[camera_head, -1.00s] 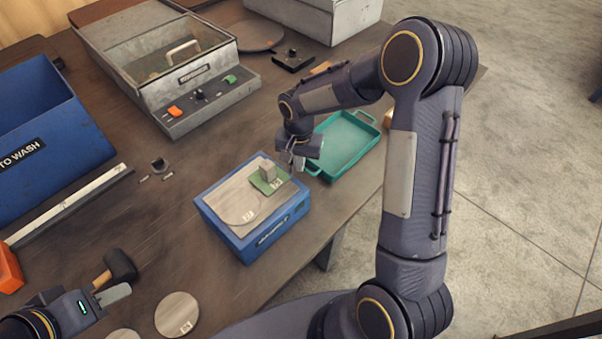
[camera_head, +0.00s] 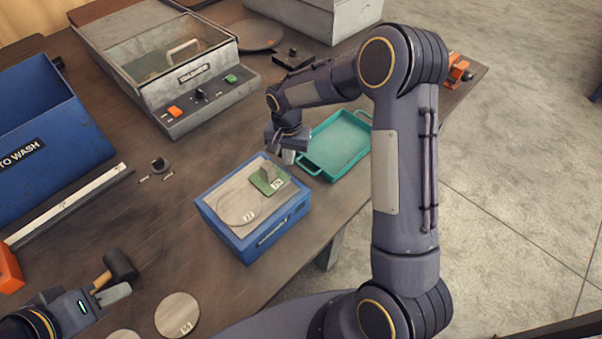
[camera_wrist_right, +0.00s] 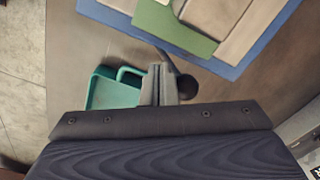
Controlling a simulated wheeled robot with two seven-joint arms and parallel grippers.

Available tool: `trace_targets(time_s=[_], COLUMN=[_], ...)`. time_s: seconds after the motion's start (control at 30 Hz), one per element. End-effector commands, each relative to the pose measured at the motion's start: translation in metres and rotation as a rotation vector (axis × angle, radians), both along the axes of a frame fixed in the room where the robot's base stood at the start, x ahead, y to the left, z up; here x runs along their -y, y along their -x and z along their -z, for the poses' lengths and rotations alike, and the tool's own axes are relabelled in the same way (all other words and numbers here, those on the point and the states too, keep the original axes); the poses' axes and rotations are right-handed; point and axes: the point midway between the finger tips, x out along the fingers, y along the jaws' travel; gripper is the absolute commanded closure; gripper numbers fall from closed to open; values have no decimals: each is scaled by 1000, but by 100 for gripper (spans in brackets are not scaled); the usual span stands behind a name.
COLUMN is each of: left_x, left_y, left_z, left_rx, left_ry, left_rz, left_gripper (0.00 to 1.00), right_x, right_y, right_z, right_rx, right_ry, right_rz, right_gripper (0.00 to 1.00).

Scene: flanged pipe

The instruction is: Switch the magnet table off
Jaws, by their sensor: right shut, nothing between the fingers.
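The magnet table (camera_head: 236,246) is a blue box with a pale top on the workbench, and its edge also shows in the right wrist view (camera_wrist_right: 234,70). A green plate (camera_head: 264,183) with a grey upright block lies on its top. My right gripper (camera_head: 287,158) is shut and empty by the box's far edge. In the right wrist view a dark round knob (camera_wrist_right: 187,87) on a dark stem shows beside and partly behind the closed fingers (camera_wrist_right: 160,72); contact cannot be told. My left gripper (camera_head: 115,294) is low at the left, its jaws unclear, beside a hammer (camera_head: 120,265).
A teal tray (camera_head: 338,143) stands just right of my right gripper. A grey machine (camera_head: 170,75) with a clear lid and buttons is behind. A blue bin (camera_head: 40,130) stands at the left. Pale discs (camera_head: 177,313) lie at the front. The bench between machine and magnet table is mostly clear.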

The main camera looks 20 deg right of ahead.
Motion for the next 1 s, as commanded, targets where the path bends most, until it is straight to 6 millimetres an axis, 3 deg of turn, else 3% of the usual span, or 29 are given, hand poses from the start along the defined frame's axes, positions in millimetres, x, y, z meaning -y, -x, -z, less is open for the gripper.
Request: trace_targets(time_s=[0.37, 1.0], left_x=[0, 0], left_y=[0, 0], left_z=[-2, -31], left_rx=[0, 0], left_ry=[0, 0], left_rz=[0, 0], left_gripper=[64, 64], right_x=[-4, 0], right_y=[-10, 0], right_z=[-2, -52], right_rx=[1, 1], right_ry=[0, 0], right_rz=[0, 1], right_gripper=[100, 100])
